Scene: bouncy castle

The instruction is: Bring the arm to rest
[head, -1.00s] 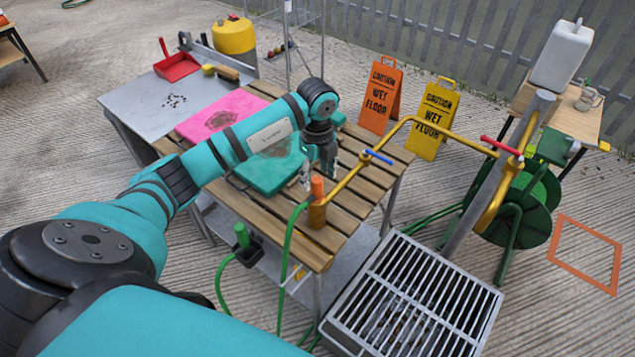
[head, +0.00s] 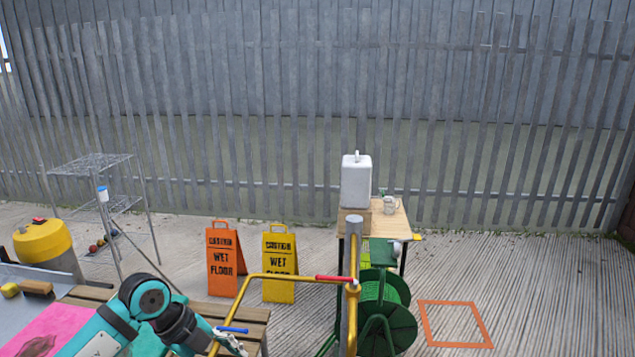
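My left arm comes in low at the bottom left of the head view, bent over the wooden slatted table (head: 255,314). Its teal and black wrist ends in my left gripper (head: 230,344), close to the blue-handled valve (head: 231,330) on the yellow pipe (head: 275,277). The fingers are small and cut by the lower edge, so their opening cannot be made out. I see nothing held. My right gripper is out of view.
An orange wet-floor sign (head: 222,262) and a yellow one (head: 280,265) stand behind the table. A green hose reel (head: 388,318) is right of the pipe post. A white jug (head: 356,181) stands at the back. An orange floor frame (head: 455,324) marks open ground.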

